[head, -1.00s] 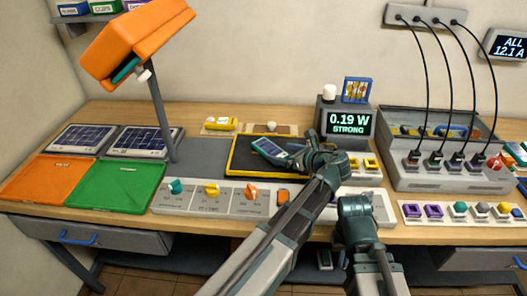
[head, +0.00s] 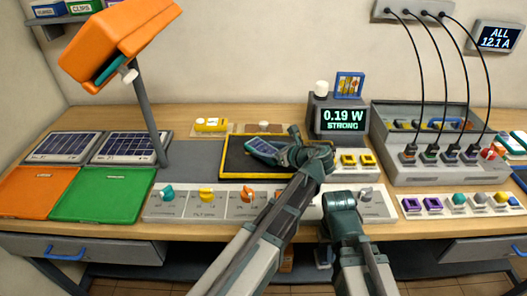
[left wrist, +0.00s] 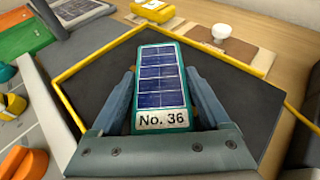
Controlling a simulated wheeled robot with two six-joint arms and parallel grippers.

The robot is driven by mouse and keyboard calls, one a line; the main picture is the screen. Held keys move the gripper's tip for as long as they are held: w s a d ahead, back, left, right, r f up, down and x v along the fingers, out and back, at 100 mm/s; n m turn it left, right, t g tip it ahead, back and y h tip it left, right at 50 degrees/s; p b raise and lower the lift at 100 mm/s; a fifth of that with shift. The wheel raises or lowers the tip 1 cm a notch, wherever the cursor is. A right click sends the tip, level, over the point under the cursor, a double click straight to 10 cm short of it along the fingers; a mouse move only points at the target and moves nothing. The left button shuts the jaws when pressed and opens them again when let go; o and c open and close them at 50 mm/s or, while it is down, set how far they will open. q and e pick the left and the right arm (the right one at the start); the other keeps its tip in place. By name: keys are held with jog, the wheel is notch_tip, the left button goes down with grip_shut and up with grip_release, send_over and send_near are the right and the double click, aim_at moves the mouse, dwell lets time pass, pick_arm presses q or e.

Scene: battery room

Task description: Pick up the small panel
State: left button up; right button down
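The small panel (head: 263,149) is a dark blue solar panel in a teal frame, over the black yellow-edged mat (head: 238,172). In the left wrist view the panel (left wrist: 161,80) carries a label reading No. 36. My left gripper (head: 288,152) is at the panel's right end. In the left wrist view its fingers (left wrist: 161,90) lie along both long sides of the panel, very close; I cannot tell whether they press on it or whether the panel is off the mat. My right gripper (head: 340,203) is low over the front control strip, its fingers not clear.
An orange lamp (head: 118,40) overhangs the left. Orange (head: 35,190) and green (head: 105,195) trays and two larger solar panels (head: 62,147) lie at left. A meter (head: 341,121) reading 0.19 W STRONG stands behind the grippers. A grey cabled case (head: 430,172) stands at right.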

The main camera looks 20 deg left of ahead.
pick_arm(q)
jog(key=c, duration=0.9)
jog(key=shift+o, duration=0.2)
jog(key=shift+r, duration=0.15)
pick_arm(e)
jog(key=shift+r, duration=0.15)
